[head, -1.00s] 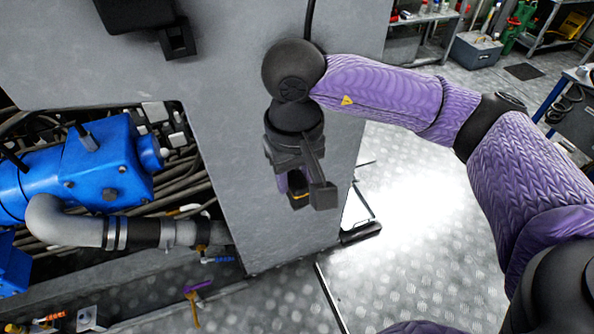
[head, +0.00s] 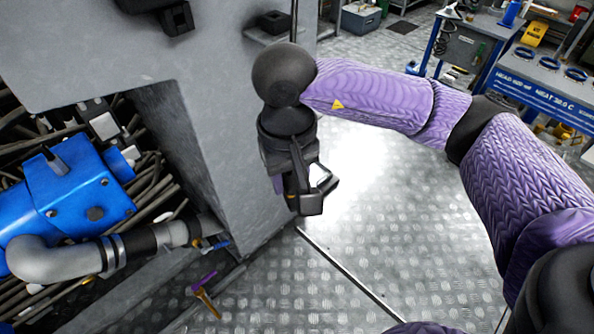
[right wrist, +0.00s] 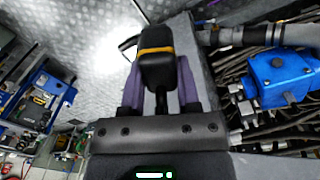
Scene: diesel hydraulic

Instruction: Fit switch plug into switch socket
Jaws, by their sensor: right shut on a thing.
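My right gripper (head: 305,192) hangs beside the corner of the grey cabinet (head: 225,95) in the head view. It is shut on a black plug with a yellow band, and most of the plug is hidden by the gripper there. The plug (right wrist: 156,62) shows clearly in the right wrist view, between the purple fingers of my right gripper (right wrist: 160,85). The plug is off the floor and apart from any socket. I cannot make out the switch socket for certain. My left gripper is not in view.
A black box with a bracket (head: 176,18) is on the cabinet front, and a dark round fitting (head: 274,22) on its side. A blue motor (head: 70,190) with pipes and cables fills the left. A blue workbench (head: 540,85) stands right. Open metal floor (head: 380,230) lies between.

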